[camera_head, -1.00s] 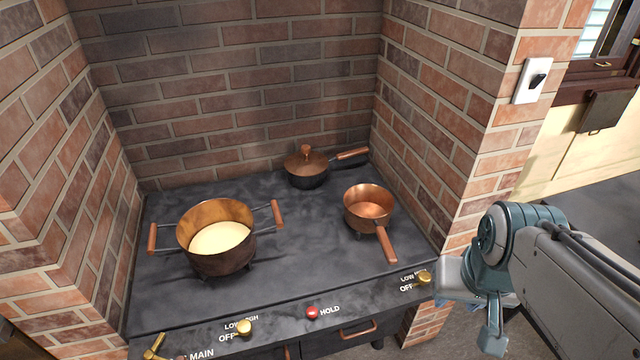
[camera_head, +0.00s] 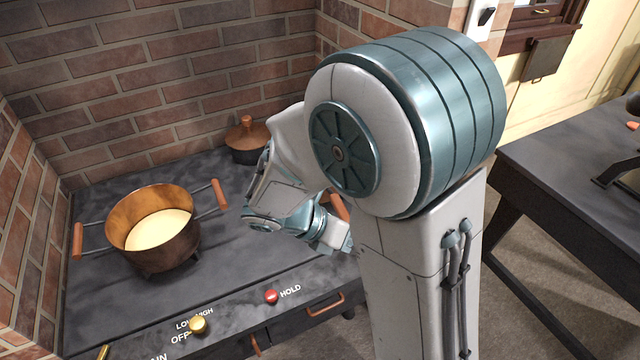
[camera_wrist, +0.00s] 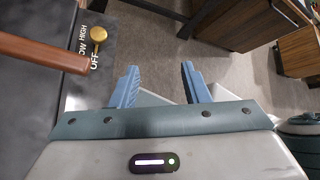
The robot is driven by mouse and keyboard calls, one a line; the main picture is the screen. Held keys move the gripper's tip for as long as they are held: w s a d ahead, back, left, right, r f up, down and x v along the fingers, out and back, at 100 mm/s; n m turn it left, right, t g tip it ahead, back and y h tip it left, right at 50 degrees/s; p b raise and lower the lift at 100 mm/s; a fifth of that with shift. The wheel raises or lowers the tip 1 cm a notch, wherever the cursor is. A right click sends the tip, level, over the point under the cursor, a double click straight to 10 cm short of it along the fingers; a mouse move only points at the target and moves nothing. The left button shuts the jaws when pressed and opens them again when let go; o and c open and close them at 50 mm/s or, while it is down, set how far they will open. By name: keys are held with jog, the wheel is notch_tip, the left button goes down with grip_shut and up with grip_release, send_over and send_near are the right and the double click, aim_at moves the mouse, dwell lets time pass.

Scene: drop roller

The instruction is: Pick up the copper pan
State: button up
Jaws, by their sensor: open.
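The small open copper pan is mostly hidden behind my arm in the head view; a bit of its wooden handle (camera_head: 339,206) shows beside the arm. In the wrist view its brown handle (camera_wrist: 45,52) reaches in from the left edge, over the stove's front edge. My gripper (camera_wrist: 160,72) is open and empty, its two blue fingers apart. It is to the right of the handle's end and not touching it. Grey floor shows between and beyond the fingers.
A two-handled copper pot (camera_head: 158,232) with pale yellow contents stands on the stove's left. A lidded pan (camera_head: 247,138) stands at the back. Knobs (camera_head: 198,325) and a red HOLD button (camera_head: 271,296) line the front. A dark table (camera_head: 575,165) stands right.

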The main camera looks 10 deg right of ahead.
jog(key=w+a+f+n+t+h+b, duration=0.1)
jog(key=w+a+f+n+t+h, duration=0.25)
jog(key=n, duration=0.55)
jog(key=w+a+f+n+t+h+b, duration=0.1)
jog(key=w+a+f+n+t+b, duration=0.2)
jog(key=a+n+t, duration=0.5)
jog(key=w+d+n+g, duration=0.1)
jog(key=w+d+g, duration=0.1)
jog(key=w+d, duration=0.7)
jog(key=shift+d+f, duration=0.45)
jog(key=shift+d, duration=1.3)
grip_shut()
